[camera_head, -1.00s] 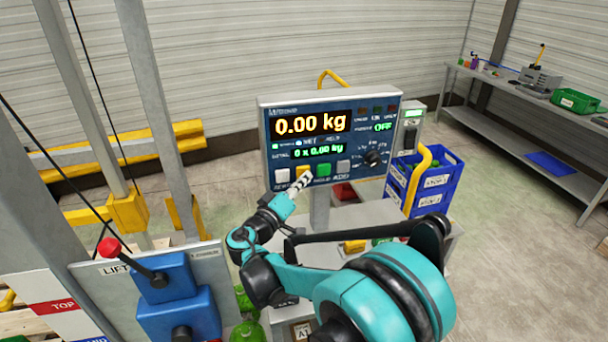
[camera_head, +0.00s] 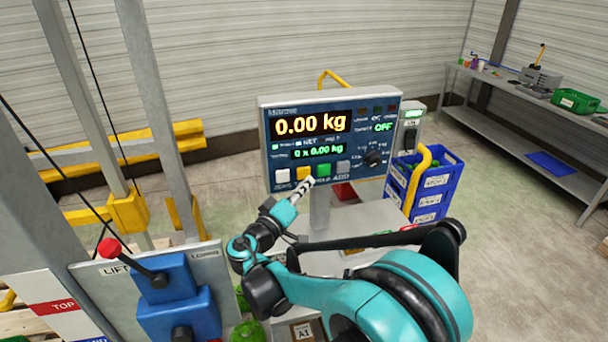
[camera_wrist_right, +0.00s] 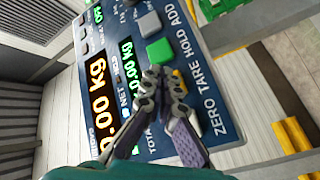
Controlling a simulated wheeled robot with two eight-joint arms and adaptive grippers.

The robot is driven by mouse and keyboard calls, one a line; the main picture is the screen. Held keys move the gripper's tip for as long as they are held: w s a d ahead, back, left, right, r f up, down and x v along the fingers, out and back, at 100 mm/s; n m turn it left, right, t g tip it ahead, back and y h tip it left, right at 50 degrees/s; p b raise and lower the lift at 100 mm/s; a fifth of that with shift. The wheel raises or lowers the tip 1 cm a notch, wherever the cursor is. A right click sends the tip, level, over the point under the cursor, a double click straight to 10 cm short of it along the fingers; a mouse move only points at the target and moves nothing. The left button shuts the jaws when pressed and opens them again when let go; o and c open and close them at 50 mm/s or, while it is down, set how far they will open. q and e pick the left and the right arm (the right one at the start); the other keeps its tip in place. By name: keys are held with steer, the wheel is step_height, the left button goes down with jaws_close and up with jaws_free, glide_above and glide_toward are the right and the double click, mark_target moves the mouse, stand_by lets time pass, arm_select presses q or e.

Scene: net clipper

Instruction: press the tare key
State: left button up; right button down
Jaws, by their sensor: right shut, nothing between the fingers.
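The blue indicator panel (camera_head: 331,140) stands ahead and reads 0.00 kg, with a NET label below. Its lower row has a white zero key (camera_head: 282,176), the yellow tare key (camera_head: 303,173), a green hold key (camera_head: 323,169) and a grey add key (camera_head: 343,166). My right gripper (camera_head: 308,183) is shut and empty, its tips just below the yellow and green keys in the head view. In the right wrist view the fingertips (camera_wrist_right: 164,74) overlap the panel near the green key, and partly hide the yellow key (camera_wrist_right: 181,82). Contact cannot be told. My left gripper is not in view.
A lift control box with a red-knobbed lever (camera_head: 109,247) stands at the front left. Blue crates (camera_head: 430,190) are stacked right of the panel. A workbench (camera_head: 530,122) runs along the right wall. Grey posts rise at the left.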

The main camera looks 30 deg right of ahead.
steer(key=s, duration=0.2)
steer(key=s+a, duration=0.1)
steer(key=s, duration=0.1)
steer(key=shift+s, duration=0.2)
stand_by(0.6)
steer(key=s+f+n+g+y, duration=0.1)
steer(key=s+f+g+y, duration=0.2)
steer(key=s+f+y, duration=0.6)
steer(key=s+a+f+y, duration=0.3)
steer(key=s+a, duration=0.1)
steer(key=a, duration=0.3)
steer(key=s+a+f+n+y, duration=0.1)
steer(key=s+a+f+y, duration=0.2)
steer(key=a, duration=0.4)
steer(key=shift+s+f+t+y+b, duration=0.3)
steer(key=shift+s+f+y+b, duration=0.1)
steer(key=shift+s+y, duration=0.15)
